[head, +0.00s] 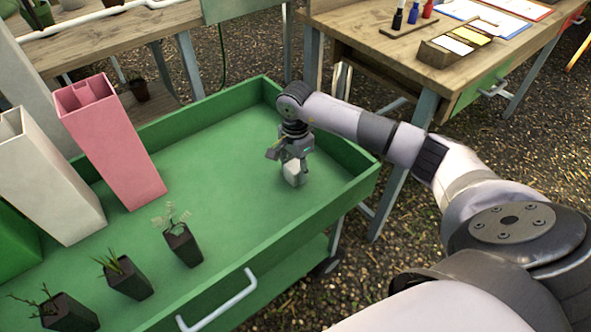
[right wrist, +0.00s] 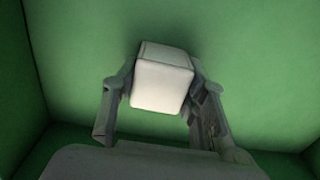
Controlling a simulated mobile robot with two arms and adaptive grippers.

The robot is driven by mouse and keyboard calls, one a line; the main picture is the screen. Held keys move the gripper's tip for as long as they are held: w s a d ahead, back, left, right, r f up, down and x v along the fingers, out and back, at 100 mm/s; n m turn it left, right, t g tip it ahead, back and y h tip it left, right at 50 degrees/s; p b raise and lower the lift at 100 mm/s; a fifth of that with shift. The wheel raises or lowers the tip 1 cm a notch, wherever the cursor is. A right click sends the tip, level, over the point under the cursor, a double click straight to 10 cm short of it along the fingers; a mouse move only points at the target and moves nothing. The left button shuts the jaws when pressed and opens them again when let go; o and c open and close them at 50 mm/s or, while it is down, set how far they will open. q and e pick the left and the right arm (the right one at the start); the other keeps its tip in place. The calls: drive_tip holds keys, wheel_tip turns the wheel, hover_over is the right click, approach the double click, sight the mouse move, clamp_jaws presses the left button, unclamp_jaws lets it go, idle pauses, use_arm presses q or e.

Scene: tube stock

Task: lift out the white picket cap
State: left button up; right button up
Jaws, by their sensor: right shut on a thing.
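The white picket cap (head: 293,172) is a small white block low over the green tray floor, near the tray's right end. My right gripper (head: 291,160) reaches down from above and is shut on it. In the right wrist view the white cap (right wrist: 162,82) sits between the two fingers of my right gripper (right wrist: 160,100), one on each side. I cannot tell whether the cap touches the tray floor. My left gripper is not in view.
The green tray (head: 225,150) has raised walls around it. A pink tube (head: 115,145) and a white tube (head: 45,180) lean at the left. Potted seedlings (head: 183,245) stand along the front. A wooden table (head: 365,60) is behind. The tray's middle is clear.

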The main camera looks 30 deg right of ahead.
sight(295, 165)
drive_tip(key=shift+r, duration=0.1)
drive_tip(key=shift+r, duration=0.3)
wheel_tip(295, 165, up, 9)
drive_tip(key=shift+f+p, duration=0.1)
drive_tip(key=shift+p, duration=0.35)
drive_tip(key=shift+r, duration=0.6)
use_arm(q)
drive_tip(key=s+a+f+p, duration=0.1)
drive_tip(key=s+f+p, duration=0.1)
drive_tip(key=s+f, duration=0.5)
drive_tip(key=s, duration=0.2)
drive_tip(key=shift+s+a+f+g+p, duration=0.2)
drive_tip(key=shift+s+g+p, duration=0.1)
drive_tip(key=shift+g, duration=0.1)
use_arm(e)
wheel_tip(295, 165, up, 3)
drive_tip(key=shift+r, duration=0.1)
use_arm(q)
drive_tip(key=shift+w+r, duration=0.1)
